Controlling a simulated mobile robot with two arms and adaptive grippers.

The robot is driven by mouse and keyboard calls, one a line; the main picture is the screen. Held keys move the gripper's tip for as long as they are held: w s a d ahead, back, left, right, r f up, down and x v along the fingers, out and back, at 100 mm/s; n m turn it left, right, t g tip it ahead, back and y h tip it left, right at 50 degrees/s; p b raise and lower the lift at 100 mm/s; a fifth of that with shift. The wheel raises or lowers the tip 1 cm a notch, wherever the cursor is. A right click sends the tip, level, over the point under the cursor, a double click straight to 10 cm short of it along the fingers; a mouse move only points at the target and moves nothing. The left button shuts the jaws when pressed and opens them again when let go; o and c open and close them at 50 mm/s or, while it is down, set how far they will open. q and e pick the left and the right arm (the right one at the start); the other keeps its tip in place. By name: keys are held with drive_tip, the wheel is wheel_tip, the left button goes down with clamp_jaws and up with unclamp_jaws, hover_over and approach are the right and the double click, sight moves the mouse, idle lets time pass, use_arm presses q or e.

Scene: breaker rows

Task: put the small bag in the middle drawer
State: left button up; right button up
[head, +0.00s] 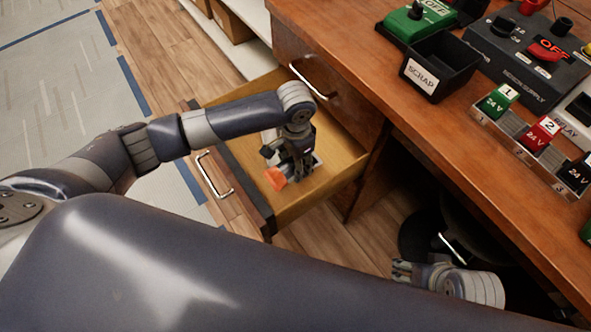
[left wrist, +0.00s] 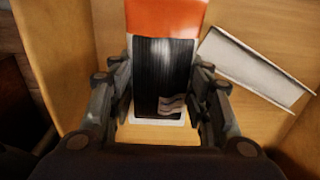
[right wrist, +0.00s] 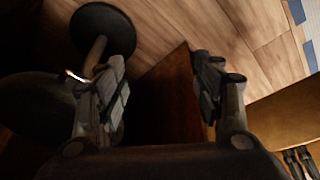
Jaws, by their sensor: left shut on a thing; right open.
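The small bag (left wrist: 163,80), orange at one end with a black striped panel and a white edge, lies between the fingers of my left gripper (left wrist: 160,88). In the head view its orange end (head: 276,179) shows beside my left gripper (head: 298,172), which is down inside the open drawer (head: 342,168). The drawer is pulled out below a closed drawer with a metal handle (head: 315,80). I cannot tell whether the bag touches the drawer floor. My right gripper (right wrist: 160,85) is open and empty, low under the counter.
A pale, shallow rectangular object (left wrist: 255,70) lies in the drawer beside the bag. The wooden counter (head: 385,100) carries a black SCRAP bin (head: 440,68), a numbered breaker row (head: 530,145) and a power supply (head: 530,50). A dark round stool (head: 418,235) stands under the counter near my right gripper.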

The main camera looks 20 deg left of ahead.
use_arm(q)
drive_tip(key=shift+f, duration=0.7)
wheel_tip(320, 180, down, 3)
drive_tip(key=shift+f+b, duration=0.15)
drive_tip(key=shift+b, duration=0.65)
use_arm(e)
drive_tip(key=shift+s+d, duration=0.1)
drive_tip(key=shift+s, duration=0.15)
drive_tip(key=shift+r, duration=0.1)
use_arm(q)
drive_tip(key=o, duration=0.8)
drive_tip(key=shift+f, duration=0.15)
